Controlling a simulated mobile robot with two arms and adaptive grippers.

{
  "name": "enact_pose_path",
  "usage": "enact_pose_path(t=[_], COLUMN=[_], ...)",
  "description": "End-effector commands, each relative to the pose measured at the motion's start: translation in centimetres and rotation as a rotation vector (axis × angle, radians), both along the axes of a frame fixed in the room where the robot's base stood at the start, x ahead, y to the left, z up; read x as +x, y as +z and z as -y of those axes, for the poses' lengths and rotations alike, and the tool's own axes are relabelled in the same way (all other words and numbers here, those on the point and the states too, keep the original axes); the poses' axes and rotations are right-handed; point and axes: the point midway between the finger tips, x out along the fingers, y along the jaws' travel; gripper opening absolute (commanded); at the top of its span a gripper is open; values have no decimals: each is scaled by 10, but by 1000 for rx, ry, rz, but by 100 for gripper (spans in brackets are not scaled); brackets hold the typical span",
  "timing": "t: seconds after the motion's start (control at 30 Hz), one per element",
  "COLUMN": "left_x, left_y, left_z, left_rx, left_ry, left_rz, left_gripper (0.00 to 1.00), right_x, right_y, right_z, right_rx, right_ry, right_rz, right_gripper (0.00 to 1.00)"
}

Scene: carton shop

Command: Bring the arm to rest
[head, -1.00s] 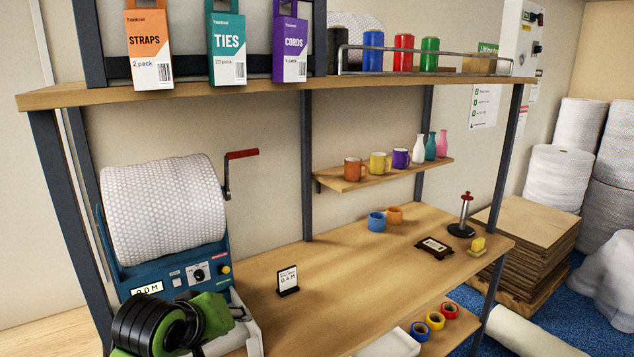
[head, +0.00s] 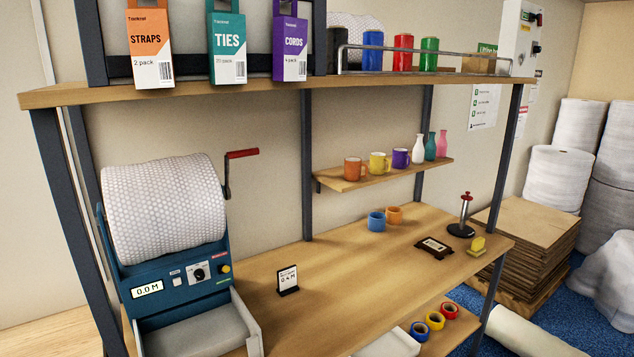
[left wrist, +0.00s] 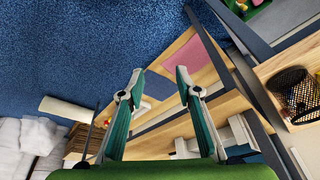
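My left gripper (left wrist: 160,76) shows in the left wrist view with its two teal-padded fingers spread apart and nothing between them. It is over or near the bench area, with blue carpet beyond. No part of my left arm shows in the head view. My right gripper is in neither view. The bubble-wrap machine (head: 178,275) stands at the left of the bench in the head view. Its roll (head: 163,208) is in place, its display reads 0.0 M, and the grey tray (head: 200,335) at its front is empty where visible.
A shelf (head: 350,177) of mugs and bottles is behind. A mesh pen cup (left wrist: 295,92) is at the right of the wrist view.

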Motion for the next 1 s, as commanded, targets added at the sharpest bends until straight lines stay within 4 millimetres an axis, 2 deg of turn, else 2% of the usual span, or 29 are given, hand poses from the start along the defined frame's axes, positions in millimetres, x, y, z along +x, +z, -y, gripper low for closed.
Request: enact_pose_path(t=[0.03,0.17,0.27,0.37,0.53,0.67,0.8,0.9,1.0], left_x=[3,8,10,8,-8,-32,-69,-100,-132], left_y=[-21,-66,-106,-156,-257,-331,-401,-445,-480], left_z=[1,2,3,3,2,-1,-7,-12,-18], left_rx=[1,0,0,1,4,7,10,13,16], left_ry=[0,0,-3,-5,-11,-16,-22,-26,-31], left_rz=[-9,-24,-38,-56,-90,-116,-145,-165,-182], left_gripper=[31,31,31,31,31,31,31,31,31], right_x=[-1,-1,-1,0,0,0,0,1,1], right_y=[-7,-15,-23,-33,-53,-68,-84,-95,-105], right_z=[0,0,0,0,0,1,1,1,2], right_rx=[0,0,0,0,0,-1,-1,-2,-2], right_ry=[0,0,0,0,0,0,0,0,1], right_rz=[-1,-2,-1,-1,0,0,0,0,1], right_gripper=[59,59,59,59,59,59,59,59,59])
